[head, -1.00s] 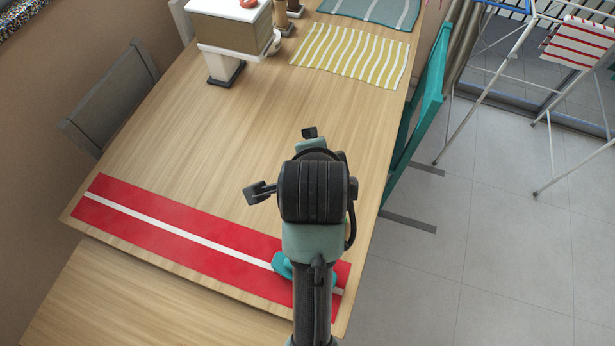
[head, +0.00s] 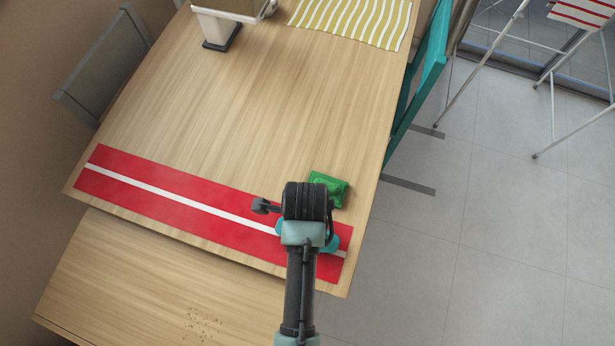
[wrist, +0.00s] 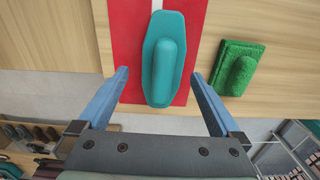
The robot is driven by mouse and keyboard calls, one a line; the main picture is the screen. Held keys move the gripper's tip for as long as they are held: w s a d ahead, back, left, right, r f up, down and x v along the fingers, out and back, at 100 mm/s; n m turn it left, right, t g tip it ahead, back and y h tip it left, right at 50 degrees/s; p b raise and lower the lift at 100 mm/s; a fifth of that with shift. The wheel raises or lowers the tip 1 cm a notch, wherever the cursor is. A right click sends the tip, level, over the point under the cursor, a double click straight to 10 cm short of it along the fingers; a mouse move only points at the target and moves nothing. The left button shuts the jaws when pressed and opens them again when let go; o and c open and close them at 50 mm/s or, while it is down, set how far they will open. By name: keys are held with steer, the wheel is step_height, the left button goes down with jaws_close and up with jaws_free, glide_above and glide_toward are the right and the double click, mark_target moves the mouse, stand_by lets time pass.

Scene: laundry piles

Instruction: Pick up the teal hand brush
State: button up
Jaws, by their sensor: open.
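The teal hand brush (wrist: 165,62) lies on the red runner with a white stripe (wrist: 128,40), near the table's right front corner. In the wrist view it sits ahead of and between my open fingers, not touching either. In the head view my arm hides most of the brush, and only teal edges (head: 332,244) show. My gripper (wrist: 163,100) is open and empty, with one blue finger on each side. In the head view my wrist hides the fingers.
A green textured item (head: 328,188) lies on the table just beyond the runner, close to the brush; it also shows in the wrist view (wrist: 238,68). Crumbs (head: 203,324) lie in front. The table's middle is clear.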

step_height(320, 180, down, 5)
steer(key=shift+w+d+r, duration=0.1)
steer(key=shift+w, duration=0.05)
steer(key=c, duration=1.5)
steer(key=shift+o, duration=0.2)
step_height(320, 180, up, 10)
steer(key=shift+r+p, duration=0.1)
steer(key=shift+p, duration=0.25)
